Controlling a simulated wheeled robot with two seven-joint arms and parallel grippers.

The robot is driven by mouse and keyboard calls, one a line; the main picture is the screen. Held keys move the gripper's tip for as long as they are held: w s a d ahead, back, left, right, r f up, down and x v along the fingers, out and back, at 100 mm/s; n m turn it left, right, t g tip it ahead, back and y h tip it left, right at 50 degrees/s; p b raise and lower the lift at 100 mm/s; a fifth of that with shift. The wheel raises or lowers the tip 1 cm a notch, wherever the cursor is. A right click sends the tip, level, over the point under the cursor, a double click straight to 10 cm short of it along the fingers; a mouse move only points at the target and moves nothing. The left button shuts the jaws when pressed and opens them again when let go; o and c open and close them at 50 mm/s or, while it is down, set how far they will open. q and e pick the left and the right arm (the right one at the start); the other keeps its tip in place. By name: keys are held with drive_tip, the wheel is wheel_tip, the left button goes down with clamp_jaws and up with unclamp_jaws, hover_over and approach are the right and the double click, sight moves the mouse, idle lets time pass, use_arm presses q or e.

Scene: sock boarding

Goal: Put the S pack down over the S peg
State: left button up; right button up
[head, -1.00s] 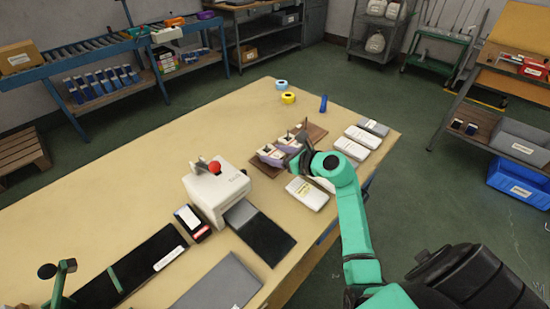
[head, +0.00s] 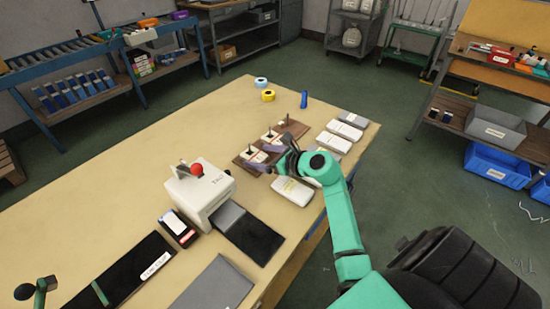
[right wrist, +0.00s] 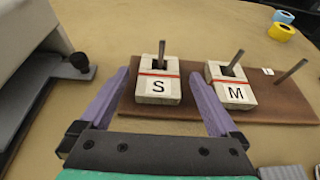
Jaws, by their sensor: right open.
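The S pack (right wrist: 158,86), a pale block with a red band and a black S, sits on the brown peg board (right wrist: 190,108). The dark S peg (right wrist: 162,53) sticks up through its top. In the head view the S pack (head: 254,154) is at the board's near left. My right gripper (right wrist: 158,76) is open, its purple fingers either side of the S pack with gaps visible. It also shows in the head view (head: 273,158), low over the board.
The M pack (right wrist: 232,91) is on the middle peg, right of the S pack. The far peg (right wrist: 291,71) is bare. More packs (head: 333,142) lie right of the board. A white machine with a red knob (head: 200,190) stands left. Tape rolls (head: 268,95) lie behind.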

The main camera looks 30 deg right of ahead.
drive_tip(key=b+v, duration=0.1)
drive_tip(key=v, duration=0.8)
drive_tip(key=shift+s+d, duration=0.1)
drive_tip(key=shift+s, duration=0.35)
drive_tip(key=shift+s+d+r, duration=0.1)
drive_tip(key=shift+s+r, duration=0.15)
drive_tip(key=shift+s, duration=0.1)
